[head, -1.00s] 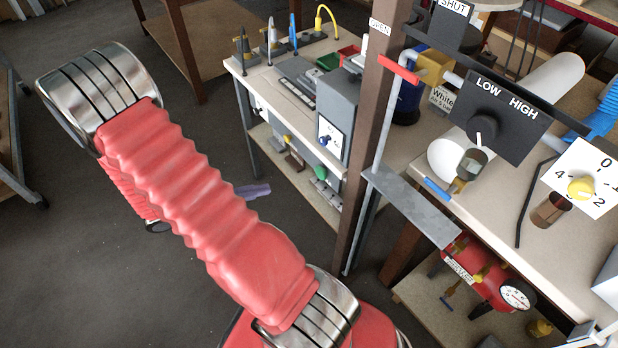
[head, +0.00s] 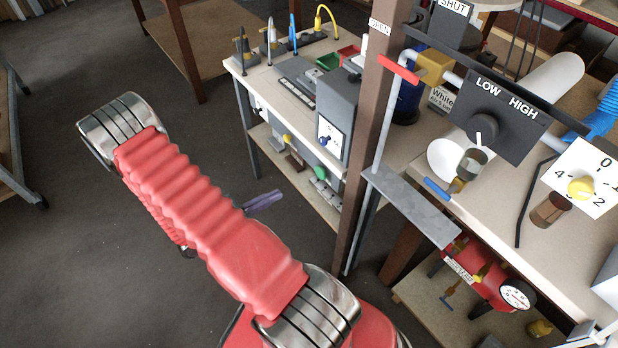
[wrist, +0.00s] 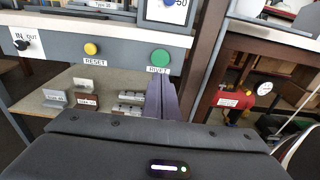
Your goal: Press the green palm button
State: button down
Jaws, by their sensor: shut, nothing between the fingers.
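The green palm button (wrist: 160,58) is a round cap on the grey front panel in the wrist view, above a label partly hidden by my fingers. It also shows in the head view (head: 320,173), on the front edge of the far workbench. My gripper (wrist: 158,82) has purple-grey fingers, shut and empty, with the tips just below the button in the wrist picture. In the head view my gripper (head: 280,192) shows past my red arm, left of the button with a gap between them.
A yellow button (wrist: 91,49) labelled RESET and a black IN/OUT knob (wrist: 22,45) share the panel. Small blocks stand on the shelf below (wrist: 50,105). A brown post (head: 372,130) and a red tank (head: 485,275) stand to the right. Open floor lies left.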

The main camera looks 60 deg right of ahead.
aim_at(318, 173)
jog(key=shift+x, duration=7)
jog(key=shift+w+d, duration=0.1)
